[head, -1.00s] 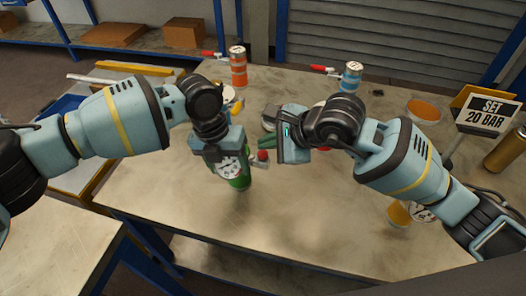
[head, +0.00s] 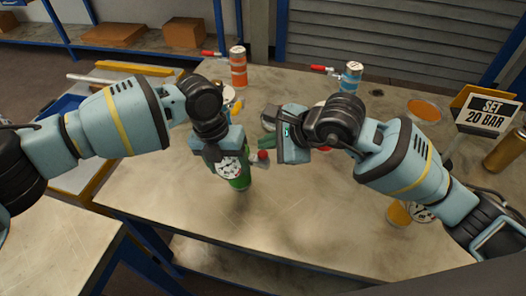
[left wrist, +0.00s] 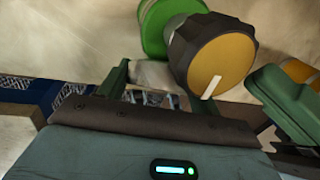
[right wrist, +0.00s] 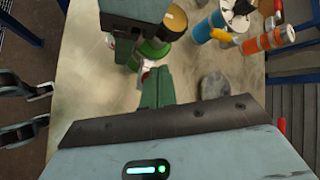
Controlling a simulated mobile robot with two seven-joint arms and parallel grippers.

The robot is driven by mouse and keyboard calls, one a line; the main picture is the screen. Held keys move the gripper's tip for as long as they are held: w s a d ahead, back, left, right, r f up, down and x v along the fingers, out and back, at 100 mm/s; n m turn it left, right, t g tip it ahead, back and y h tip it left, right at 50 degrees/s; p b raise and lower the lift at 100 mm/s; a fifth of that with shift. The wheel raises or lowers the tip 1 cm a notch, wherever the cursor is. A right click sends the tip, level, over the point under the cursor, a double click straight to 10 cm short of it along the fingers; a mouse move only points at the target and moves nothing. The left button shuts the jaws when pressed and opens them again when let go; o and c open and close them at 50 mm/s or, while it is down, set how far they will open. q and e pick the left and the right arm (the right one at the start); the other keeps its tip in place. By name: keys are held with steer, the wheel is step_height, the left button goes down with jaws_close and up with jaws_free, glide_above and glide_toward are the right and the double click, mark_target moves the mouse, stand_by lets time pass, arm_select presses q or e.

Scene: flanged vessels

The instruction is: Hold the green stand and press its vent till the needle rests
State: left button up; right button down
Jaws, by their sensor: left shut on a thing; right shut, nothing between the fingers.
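The green stand (head: 239,183) is upright on the bench, with a round white gauge (head: 230,167) on its front. Its needle is too small to read surely. A red-tipped vent (head: 263,156) sticks out at its right side. My left gripper (head: 234,152) is shut on the stand's upper part, beside its dark, gold-faced cap (left wrist: 213,55) in the left wrist view. My right gripper (head: 262,143) is shut and empty, its green fingertips close by the red tip; in the right wrist view the fingertips (right wrist: 156,72) partly cover the vent, so contact is unclear.
A yellow vessel (head: 399,214) stands at the right, near a sign reading "SET 20 BAR" (head: 487,112). The bench front (head: 290,215) is clear.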

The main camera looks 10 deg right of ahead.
steer(key=shift+f, duration=0.1)
steer(key=shift+f, duration=0.35)
steer(key=shift+f, duration=0.55)
stand_by(2.2)
stand_by(0.5)
steer(key=shift+r, duration=1)
steer(key=shift+r, duration=2.5)
stand_by(0.8)
